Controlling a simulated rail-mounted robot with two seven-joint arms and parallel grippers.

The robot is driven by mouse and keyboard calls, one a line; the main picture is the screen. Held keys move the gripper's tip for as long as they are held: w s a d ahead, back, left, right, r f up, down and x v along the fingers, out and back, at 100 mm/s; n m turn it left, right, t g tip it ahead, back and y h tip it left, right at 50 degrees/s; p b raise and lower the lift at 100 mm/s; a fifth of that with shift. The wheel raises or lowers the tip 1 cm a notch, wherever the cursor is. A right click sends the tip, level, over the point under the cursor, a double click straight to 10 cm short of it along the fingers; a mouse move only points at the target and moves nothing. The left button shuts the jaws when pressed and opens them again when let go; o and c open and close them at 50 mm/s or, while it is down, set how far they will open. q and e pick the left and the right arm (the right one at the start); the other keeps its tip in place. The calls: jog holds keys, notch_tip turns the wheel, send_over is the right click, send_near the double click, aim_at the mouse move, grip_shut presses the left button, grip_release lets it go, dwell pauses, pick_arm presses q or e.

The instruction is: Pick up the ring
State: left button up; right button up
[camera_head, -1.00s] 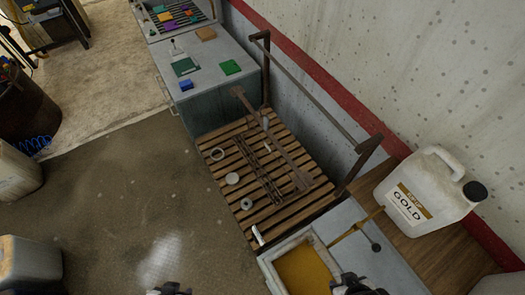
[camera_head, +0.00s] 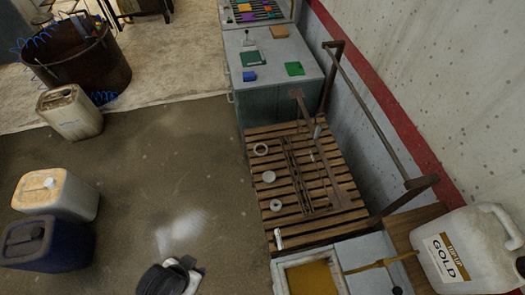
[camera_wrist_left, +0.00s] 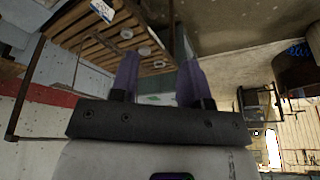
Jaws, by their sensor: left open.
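A pale ring (camera_head: 261,149) with an open centre lies flat on the slatted wooden rack (camera_head: 262,218), near its far left edge. Nearer on the same rack lie a pale disc (camera_head: 268,176) and a smaller ring-shaped piece with a hole (camera_head: 276,205). My left gripper (camera_head: 172,276) is at the bottom of the head view, left of the rack and apart from the pieces. In the left wrist view its two fingers (camera_wrist_left: 158,82) are spread with nothing between them. That view also shows the slatted rack (camera_wrist_left: 90,43) with small round pieces. My right gripper is out of view.
A rusty metal frame and bar (camera_head: 365,113) stand along the rack's right side. A grey bench (camera_head: 272,100) with coloured blocks is behind it. A yellow-filled tray (camera_head: 312,280) and a white jug (camera_head: 465,250) are at the front right.

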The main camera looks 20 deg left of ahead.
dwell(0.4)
pick_arm(q)
jog(key=o, duration=1.1)
